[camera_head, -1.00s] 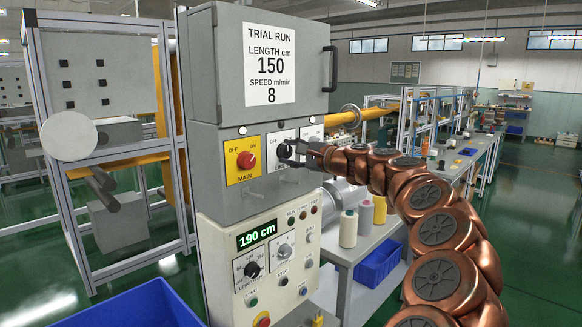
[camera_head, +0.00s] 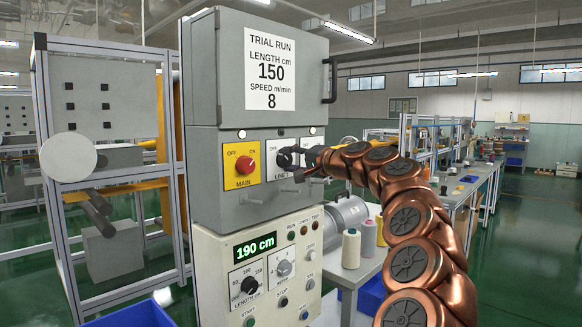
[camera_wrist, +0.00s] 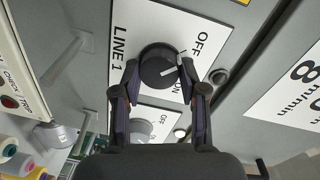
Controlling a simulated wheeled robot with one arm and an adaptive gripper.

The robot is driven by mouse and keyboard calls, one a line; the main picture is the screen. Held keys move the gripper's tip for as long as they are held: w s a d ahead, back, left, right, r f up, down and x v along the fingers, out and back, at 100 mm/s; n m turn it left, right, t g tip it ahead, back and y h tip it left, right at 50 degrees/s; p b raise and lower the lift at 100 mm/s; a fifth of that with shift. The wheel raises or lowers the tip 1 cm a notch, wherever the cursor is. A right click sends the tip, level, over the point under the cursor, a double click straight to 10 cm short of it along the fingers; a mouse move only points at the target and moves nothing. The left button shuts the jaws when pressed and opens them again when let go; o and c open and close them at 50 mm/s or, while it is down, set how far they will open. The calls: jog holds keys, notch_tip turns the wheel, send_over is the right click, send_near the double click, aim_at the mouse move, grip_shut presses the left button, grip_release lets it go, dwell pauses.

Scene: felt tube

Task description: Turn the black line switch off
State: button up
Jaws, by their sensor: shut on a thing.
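The black line switch (camera_wrist: 158,66) is a round black knob on a white plate marked LINE 1, OFF and ON, in the wrist view. In the head view my gripper (camera_head: 301,162) reaches the plate from the right and covers much of the lettering. The black knob (camera_head: 284,159) shows at its tip.
Left of the plate is a red MAIN knob (camera_head: 245,162) on a yellow plate. Another white plate with a grey knob (camera_wrist: 142,130) lies close beside my fingers. Below is a control panel (camera_head: 225,262) with a 190 cm display, knobs and buttons. A door handle (camera_head: 330,78) sticks out above.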

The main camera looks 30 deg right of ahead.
dwell(0.5)
jog(key=o, duration=1.2)
jog(key=shift+c, duration=0.2)
jog(key=v, duration=1.2)
jog(key=shift+a, duration=0.15)
